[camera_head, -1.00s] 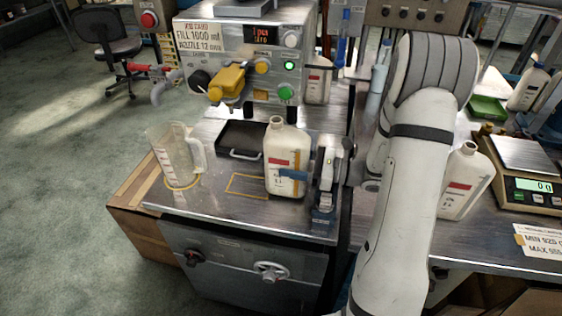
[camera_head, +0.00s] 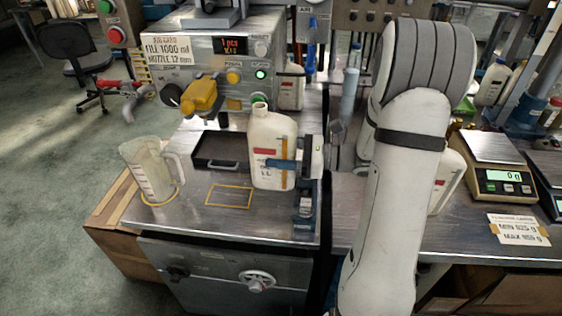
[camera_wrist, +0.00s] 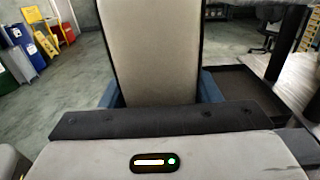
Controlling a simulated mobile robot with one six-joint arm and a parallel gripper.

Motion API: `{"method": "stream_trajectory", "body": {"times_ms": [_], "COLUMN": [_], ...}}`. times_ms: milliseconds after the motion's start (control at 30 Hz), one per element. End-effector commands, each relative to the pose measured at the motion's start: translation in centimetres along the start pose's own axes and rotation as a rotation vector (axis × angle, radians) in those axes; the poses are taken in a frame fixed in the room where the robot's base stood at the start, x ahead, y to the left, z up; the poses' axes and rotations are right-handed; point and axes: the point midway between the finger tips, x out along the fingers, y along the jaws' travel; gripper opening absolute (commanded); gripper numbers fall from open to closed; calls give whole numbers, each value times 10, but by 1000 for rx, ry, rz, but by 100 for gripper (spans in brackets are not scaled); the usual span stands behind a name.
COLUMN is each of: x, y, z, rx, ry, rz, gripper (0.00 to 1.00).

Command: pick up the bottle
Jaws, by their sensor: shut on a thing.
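The white bottle (camera_head: 273,150) with a red label band is upright over the steel worktop, right of the yellow outlined square, in the head view. My gripper (camera_head: 282,164) is shut on its body from the right, with a blue finger across the front. The bottle's base appears slightly above the worktop. In the wrist view the bottle (camera_wrist: 150,50) fills the middle, held between the blue fingers of my gripper (camera_wrist: 160,95). Its far side is hidden.
A clear measuring jug (camera_head: 150,172) stands at the worktop's left. A dark tray (camera_head: 221,152) and the filling machine (camera_head: 215,65) with a yellow nozzle (camera_head: 200,95) are behind. Another white bottle (camera_head: 445,180) is partly behind my arm. A scale (camera_head: 495,182) stands right.

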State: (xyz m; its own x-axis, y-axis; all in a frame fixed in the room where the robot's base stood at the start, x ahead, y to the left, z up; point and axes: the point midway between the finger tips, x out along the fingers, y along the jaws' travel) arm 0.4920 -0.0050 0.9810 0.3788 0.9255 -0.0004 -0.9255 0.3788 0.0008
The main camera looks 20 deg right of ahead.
Motion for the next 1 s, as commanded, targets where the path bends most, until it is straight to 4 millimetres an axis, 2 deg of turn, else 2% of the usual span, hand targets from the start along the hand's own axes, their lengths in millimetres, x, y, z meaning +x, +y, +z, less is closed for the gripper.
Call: {"method": "stream_trajectory", "body": {"times_ms": [100,400,700,1000], "x": [0,0,0,0], "y": [0,0,0,0], "z": [17,47,67,75], "rx": [-6,-6,-3,-3], "ry": [-2,-2,-3,-3], "rz": [0,0,0,0], "gripper": [1,1,1,1]}}
